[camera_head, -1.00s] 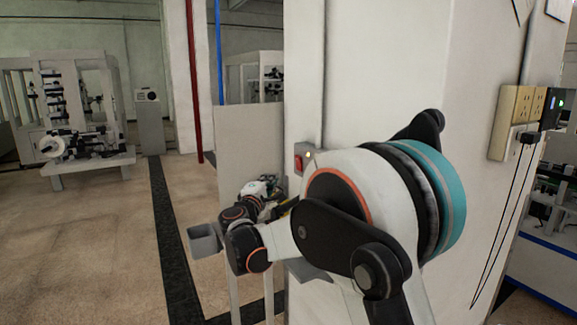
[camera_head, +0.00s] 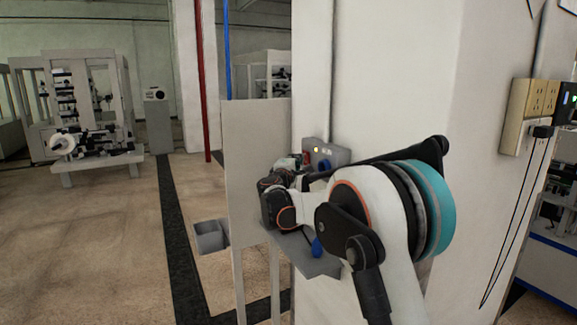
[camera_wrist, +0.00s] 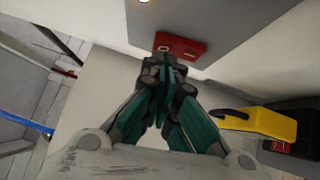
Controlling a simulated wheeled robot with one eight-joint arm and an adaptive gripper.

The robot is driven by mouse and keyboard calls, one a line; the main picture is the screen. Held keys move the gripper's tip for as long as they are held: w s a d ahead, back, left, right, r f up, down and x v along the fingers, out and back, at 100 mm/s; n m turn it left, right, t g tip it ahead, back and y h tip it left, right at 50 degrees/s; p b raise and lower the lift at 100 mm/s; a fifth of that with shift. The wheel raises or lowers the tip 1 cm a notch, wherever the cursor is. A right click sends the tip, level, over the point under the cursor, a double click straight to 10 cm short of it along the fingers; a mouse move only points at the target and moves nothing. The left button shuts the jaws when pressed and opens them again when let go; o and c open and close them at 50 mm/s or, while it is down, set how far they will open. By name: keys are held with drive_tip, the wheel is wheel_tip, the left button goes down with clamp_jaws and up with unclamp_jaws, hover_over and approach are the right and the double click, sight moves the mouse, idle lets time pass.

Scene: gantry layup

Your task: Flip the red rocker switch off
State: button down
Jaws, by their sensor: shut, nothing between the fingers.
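The red rocker switch (camera_wrist: 180,46) sits on a grey panel in the wrist view, with paler marks on its face. In the head view, a bit of red (camera_head: 306,158) shows on the grey box (camera_head: 341,155) on the white column. My gripper (camera_wrist: 164,60) is shut and empty, its fingertips right at the switch's lower edge; whether they touch it I cannot tell. In the head view my wrist hides most of my gripper. A small lit lamp (camera_head: 315,150) shows on the box; the switch's rocker position is not clear.
A grey shelf (camera_head: 305,259) lies below my wrist with a blue round object (camera_head: 318,247). A grey bin (camera_head: 210,236) stands left. A yellow object (camera_wrist: 262,122) and black device (camera_wrist: 292,146) are right of my fingers. Open floor lies left.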

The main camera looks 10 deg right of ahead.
drive_tip(key=shift+w+d, duration=0.1)
drive_tip(key=shift+d, duration=0.1)
drive_tip(key=shift+d+r+m+g+p, duration=0.3)
drive_tip(key=shift+d+m+g+p, duration=0.1)
drive_tip(key=shift+p, duration=0.2)
drive_tip(key=shift+w+a, duration=0.1)
drive_tip(key=shift+a, duration=0.05)
drive_tip(key=s+a+r+p, duration=0.1)
drive_tip(key=s+a, duration=0.7)
drive_tip(key=s, duration=0.2)
drive_tip(key=shift+r+p, duration=0.25)
drive_tip(key=shift+p, duration=0.1)
drive_tip(key=shift+s, duration=0.15)
